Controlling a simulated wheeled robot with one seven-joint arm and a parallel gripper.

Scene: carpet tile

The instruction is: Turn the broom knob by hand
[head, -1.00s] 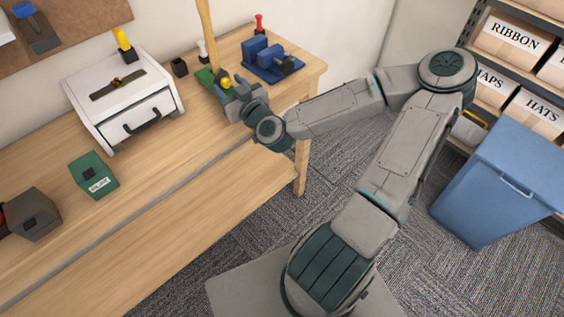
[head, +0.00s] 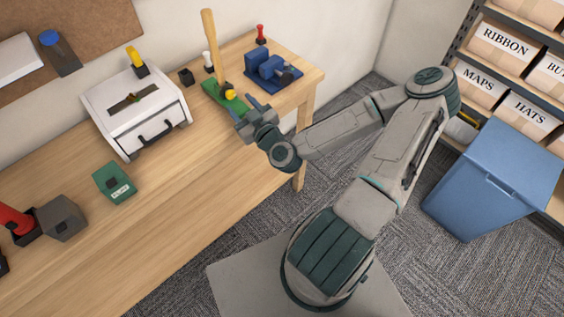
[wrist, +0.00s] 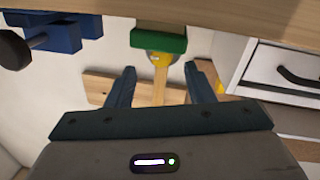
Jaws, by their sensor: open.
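The broom stands on the workbench with its wooden handle (head: 212,45) upright, a green base (head: 216,92) at the bottom and a yellow knob (head: 230,95) low on its front. My gripper (head: 244,107) is open and empty, just to the right and front of the knob, with a small gap. In the wrist view, which looks upside down, my two fingers (wrist: 161,80) are spread wide. The green base (wrist: 158,40) and yellow knob (wrist: 160,58) lie beyond the fingertips, roughly centred between them. The knob's exact angle is too small to tell.
A blue device (head: 272,68) stands to the right of the broom. A white box (head: 138,108) with a black handle stands to its left. A green box (head: 114,183) and a grey block (head: 62,218) sit farther left. The bench front is clear. A blue bin (head: 495,180) stands on the floor.

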